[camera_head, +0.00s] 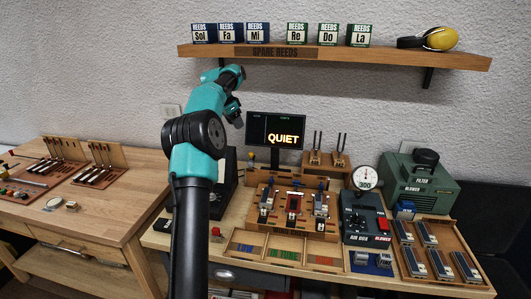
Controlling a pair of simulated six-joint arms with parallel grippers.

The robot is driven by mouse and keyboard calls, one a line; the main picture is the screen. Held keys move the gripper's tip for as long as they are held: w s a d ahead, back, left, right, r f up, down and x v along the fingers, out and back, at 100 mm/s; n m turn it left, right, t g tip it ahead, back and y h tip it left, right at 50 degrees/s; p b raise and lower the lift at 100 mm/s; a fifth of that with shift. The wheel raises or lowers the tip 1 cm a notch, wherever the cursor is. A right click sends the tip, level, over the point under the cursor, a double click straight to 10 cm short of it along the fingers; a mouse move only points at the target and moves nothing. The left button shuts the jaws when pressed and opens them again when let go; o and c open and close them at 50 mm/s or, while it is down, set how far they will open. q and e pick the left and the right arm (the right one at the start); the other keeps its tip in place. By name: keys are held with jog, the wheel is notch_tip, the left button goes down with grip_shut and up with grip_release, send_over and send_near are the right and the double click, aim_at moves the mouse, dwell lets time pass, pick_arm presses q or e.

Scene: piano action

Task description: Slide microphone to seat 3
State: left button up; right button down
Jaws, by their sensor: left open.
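A wooden fixture (275,219) stands in the middle of the bench. It has several upright seats in a row, with small metal-and-dark pieces in them and a red one near the middle. A rail runs along its back, but I cannot make out the microphone for certain at this size. My left gripper (234,111) is raised high, left of the monitor and well above and behind the fixture. It is open, appears empty and touches nothing. My left arm hides part of the bench's left side. My right gripper is not in view.
A monitor (276,130) reading "QUIET" stands behind the fixture. To the right are a dial gauge (365,179), a blower control box (367,222), a green filter blower (420,181) and a wooden tray (464,245) of reed pieces. A shelf (345,56) hangs above.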

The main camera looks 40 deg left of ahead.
aim_at(251, 153)
pick_arm(q)
jog(key=shift+a+f, duration=0.1)
dwell(0.3)
jog(key=x, duration=1.7)
jog(key=shift+f, duration=0.1)
jog(key=shift+c, duration=0.4)
grip_shut()
